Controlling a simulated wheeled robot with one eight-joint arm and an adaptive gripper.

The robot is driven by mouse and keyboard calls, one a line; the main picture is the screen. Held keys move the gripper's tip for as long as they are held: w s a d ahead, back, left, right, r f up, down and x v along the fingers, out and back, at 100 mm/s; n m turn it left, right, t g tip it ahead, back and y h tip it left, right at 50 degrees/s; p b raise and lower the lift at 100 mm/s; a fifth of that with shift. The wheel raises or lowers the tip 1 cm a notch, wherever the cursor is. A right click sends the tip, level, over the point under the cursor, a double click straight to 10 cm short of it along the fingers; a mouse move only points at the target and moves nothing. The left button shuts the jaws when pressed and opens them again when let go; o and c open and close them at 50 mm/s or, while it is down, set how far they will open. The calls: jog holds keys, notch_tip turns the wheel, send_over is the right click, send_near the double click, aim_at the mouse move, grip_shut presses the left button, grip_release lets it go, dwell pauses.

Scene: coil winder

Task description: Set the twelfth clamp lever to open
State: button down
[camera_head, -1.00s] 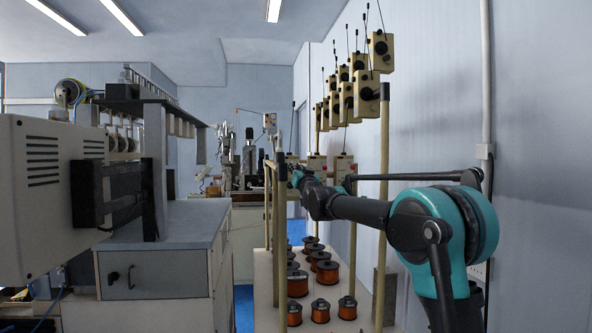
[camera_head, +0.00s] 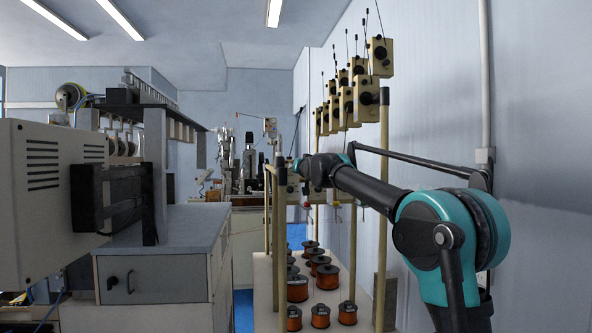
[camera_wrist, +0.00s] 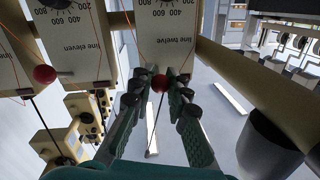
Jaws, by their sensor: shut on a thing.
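The line twelve unit (camera_wrist: 162,38), a cream box with a dial and a "line twelve" label, fills the upper middle of the wrist view. A small red ball knob (camera_wrist: 160,83) sits at its lower end, between the fingers of my gripper (camera_wrist: 158,90). My gripper is shut on this knob. The lever behind the knob is mostly hidden, so its setting cannot be read. In the head view my arm reaches to the near end of the rack, and the fingers are too small to make out there.
The line eleven unit (camera_wrist: 50,45) is close beside on the left, with its own red knob (camera_wrist: 44,74). A beige rail (camera_wrist: 235,75) and a dark cylinder (camera_wrist: 268,145) are on the right. Copper wire spools (camera_head: 320,277) stand below the rack posts (camera_head: 383,200).

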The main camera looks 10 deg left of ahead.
jog(key=shift+r+g+h, duration=0.4)
jog(key=shift+g, duration=0.2)
jog(key=shift+w+r+g+h, duration=0.15)
jog(key=shift+r+g+h, duration=0.3)
jog(key=shift+g, duration=0.75)
jog(key=shift+w+r+m+g+h, duration=0.15)
jog(key=shift+r+m+g+h, duration=0.2)
jog(key=shift+g, duration=0.35)
jog(key=c, duration=1.4)
grip_release()
jog(key=shift+a, duration=0.1)
jog(key=shift+c, duration=0.2)
jog(key=v, duration=1.2)
